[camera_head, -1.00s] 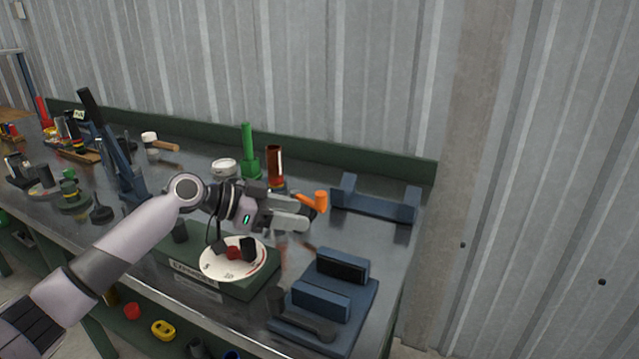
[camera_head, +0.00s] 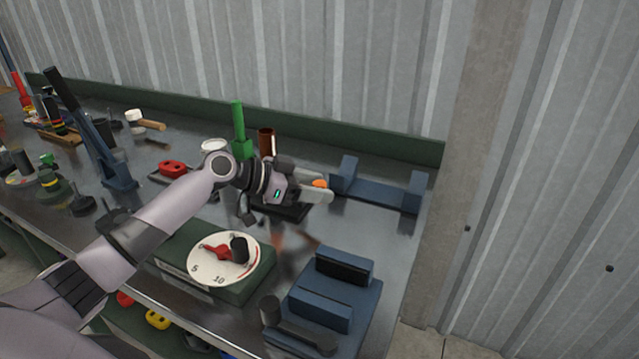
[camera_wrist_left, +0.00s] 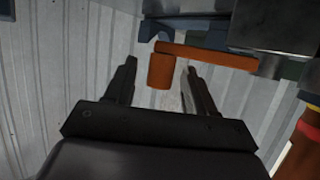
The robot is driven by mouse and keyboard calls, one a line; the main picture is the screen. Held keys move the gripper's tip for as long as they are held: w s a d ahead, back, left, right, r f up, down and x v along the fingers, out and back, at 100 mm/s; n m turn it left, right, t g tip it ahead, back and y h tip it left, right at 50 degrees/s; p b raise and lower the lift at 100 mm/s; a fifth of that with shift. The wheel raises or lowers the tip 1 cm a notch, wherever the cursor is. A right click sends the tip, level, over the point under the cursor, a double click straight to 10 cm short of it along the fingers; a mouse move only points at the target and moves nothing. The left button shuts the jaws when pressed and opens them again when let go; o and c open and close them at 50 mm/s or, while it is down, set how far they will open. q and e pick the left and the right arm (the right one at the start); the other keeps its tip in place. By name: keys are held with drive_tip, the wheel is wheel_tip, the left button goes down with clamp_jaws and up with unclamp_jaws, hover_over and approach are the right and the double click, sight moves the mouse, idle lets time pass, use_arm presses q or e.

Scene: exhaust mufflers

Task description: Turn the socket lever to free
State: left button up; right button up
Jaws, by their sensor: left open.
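The socket lever is an orange bar (camera_wrist_left: 215,55) with a round orange knob (camera_wrist_left: 160,72) at its end, seen in the left wrist view. In the head view only a small orange part (camera_head: 320,184) shows beside my left gripper (camera_head: 322,192), and the rest is hidden. My left gripper (camera_wrist_left: 158,66) is open. In the wrist view the knob appears between its two fingers; I cannot tell whether either touches it. My right gripper is not in view.
A white dial (camera_head: 207,273) with a red pointer sits on a green box in front. A blue vise-like block (camera_head: 343,267) stands at the front right, and a blue cradle (camera_head: 375,194) behind. A green post (camera_head: 239,146) and brown cylinder (camera_head: 266,140) stand at the back.

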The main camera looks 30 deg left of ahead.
use_arm(q)
drive_tip(key=shift+w+d+f, duration=0.25)
drive_tip(key=shift+w+d, duration=0.15)
drive_tip(key=shift+c, duration=0.3)
